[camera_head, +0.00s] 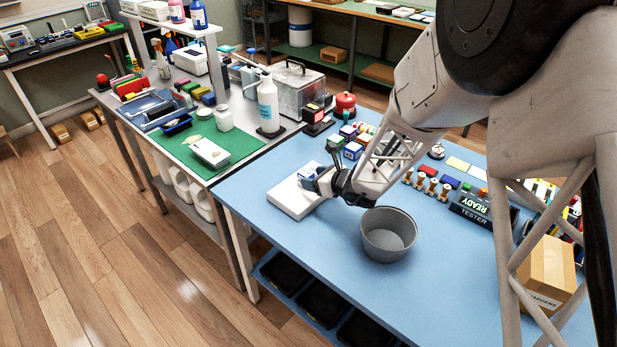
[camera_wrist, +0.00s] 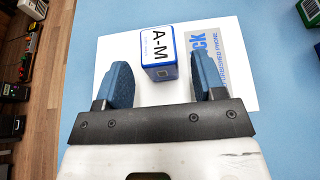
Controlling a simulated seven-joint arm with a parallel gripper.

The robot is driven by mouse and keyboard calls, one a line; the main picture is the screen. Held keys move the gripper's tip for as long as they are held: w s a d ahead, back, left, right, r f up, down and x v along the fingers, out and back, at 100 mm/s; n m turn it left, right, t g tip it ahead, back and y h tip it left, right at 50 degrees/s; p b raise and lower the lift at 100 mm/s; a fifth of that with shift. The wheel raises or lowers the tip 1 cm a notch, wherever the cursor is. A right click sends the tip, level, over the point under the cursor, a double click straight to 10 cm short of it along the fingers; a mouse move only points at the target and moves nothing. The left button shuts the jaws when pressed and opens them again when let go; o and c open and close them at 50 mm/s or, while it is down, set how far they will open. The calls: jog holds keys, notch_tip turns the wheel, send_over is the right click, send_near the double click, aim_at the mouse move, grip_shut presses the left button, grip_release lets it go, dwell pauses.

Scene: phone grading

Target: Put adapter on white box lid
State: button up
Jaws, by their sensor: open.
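The adapter, a small blue and white block marked "A-M" (camera_wrist: 158,52), appears to rest on the white box lid (camera_wrist: 108,56), beside its printed grey patch. In the head view the white box (camera_head: 292,203) lies flat near the blue table's left edge, with the adapter (camera_head: 307,172) partly hidden by my gripper. My gripper (camera_wrist: 157,80) is open over the lid, one finger on each side of the adapter's near end, with a visible gap on both sides. My gripper also shows in the head view (camera_head: 322,183).
A grey bin (camera_head: 388,236) stands just right of the white box. Several small coloured boxes (camera_head: 352,149) stand behind my wrist. A tester (camera_head: 483,208) and a cardboard box (camera_head: 546,275) are to the right. The blue table (camera_head: 290,247) is clear in front of the white box.

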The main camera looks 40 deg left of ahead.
jog(key=v, duration=0.8)
dwell(0.9)
jog(key=s+d+r+n+h, duration=0.2)
jog(key=d+r+n, duration=0.45)
jog(key=d, duration=0.75)
jog(key=s+d+r+n+h, duration=0.2)
jog(key=s+d+r+n, duration=0.15)
jog(key=d+r, duration=0.8)
jog(key=s+d+r+n+t+h, duration=0.1)
jog(key=s+d, duration=0.4)
jog(key=d, duration=0.6)
jog(key=s+d+r+n+h, duration=0.1)
jog(key=s+d+n+h, duration=0.3)
jog(key=d, duration=0.7)
jog(key=s+d+r+n+t+h, duration=0.1)
jog(key=s+d+r+n+h, duration=0.1)
jog(key=s+d+h, duration=0.2)
jog(key=s+d, duration=0.3)
jog(key=d, duration=0.4)
jog(key=shift+d+n+t+h, duration=0.3)
jog(key=shift+d+n, duration=0.1)
